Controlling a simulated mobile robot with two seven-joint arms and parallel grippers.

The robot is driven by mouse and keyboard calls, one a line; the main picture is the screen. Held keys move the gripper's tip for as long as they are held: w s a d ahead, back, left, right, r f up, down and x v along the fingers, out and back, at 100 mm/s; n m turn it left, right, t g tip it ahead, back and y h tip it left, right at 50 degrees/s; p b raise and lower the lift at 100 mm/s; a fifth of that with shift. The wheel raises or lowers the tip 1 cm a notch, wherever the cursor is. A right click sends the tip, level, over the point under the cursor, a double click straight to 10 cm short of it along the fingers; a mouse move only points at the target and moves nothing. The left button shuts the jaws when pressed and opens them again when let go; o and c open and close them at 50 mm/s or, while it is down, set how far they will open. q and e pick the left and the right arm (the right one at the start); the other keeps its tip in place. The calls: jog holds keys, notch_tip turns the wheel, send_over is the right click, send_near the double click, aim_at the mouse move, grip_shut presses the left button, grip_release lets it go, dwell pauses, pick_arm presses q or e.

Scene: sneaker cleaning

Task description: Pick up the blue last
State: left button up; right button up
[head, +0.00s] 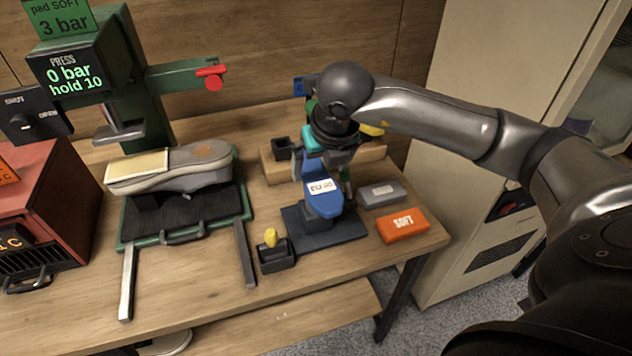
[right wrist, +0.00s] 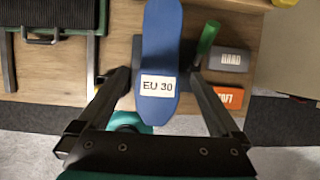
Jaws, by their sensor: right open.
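The blue last (head: 322,203) has a white label and sits on a dark stand (head: 350,232) at the right part of the bench. In the right wrist view the blue last (right wrist: 162,48) lies upright in the picture, and its label reads EU 30. My right gripper (head: 322,178) is open at the last. In the right wrist view its two fingers (right wrist: 158,78) reach along either side of the last, with gaps visible on both sides. The gripper hides part of the last's far end in the head view. My left gripper is not in view.
An orange SOFT block (head: 402,225) and a grey block (head: 380,194), marked HARD in the wrist view, lie right of the stand. A small black holder (head: 276,256) with a yellow piece stands left. A sneaker (head: 190,170) lies under the green press (head: 140,75). A wooden rack is behind.

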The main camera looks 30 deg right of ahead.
aim_at(316, 175)
jog(key=shift+w+f, duration=0.15)
jog(key=shift+f, duration=0.1)
jog(key=x, duration=0.4)
jog(key=shift+w, duration=0.3)
jog(key=shift+d+f, duration=0.1)
jog(key=shift+f, duration=0.15)
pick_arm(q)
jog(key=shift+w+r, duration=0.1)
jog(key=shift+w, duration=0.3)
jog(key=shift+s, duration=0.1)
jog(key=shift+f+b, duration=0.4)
pick_arm(e)
jog(key=shift+w+f, duration=0.1)
jog(key=shift+f, duration=0.1)
jog(key=c, duration=1.1)
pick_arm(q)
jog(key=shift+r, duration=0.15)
pick_arm(e)
jog(key=shift+r, duration=0.15)
